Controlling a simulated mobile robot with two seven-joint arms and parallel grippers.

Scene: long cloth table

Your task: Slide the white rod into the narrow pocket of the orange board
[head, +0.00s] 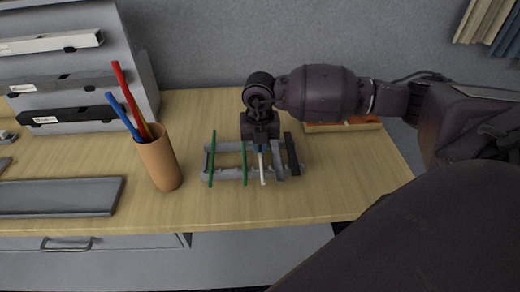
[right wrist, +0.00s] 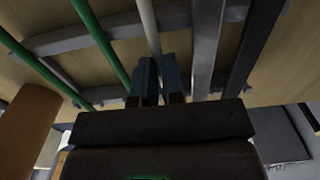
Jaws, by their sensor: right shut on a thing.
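The white rod (head: 263,172) lies among other rods across a grey rack (head: 226,177) in the middle of the table. My right gripper (head: 262,149) points down over the rack and is shut on the white rod. In the right wrist view the white rod (right wrist: 149,28) runs up from between the blue fingertips (right wrist: 158,75). I cannot tell whether it is lifted off the rack. The orange board (head: 336,127) lies at the back right of the table, partly hidden behind my right arm. Its narrow pocket cannot be made out. My left gripper is not in view.
Green rods (head: 244,162), a grey rod (head: 278,160) and a black rod (head: 291,154) lie close beside the white one. A tan cup (head: 159,162) with coloured sticks stands left of the rack. A grey tray (head: 60,198) lies farther left. The table's right front is clear.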

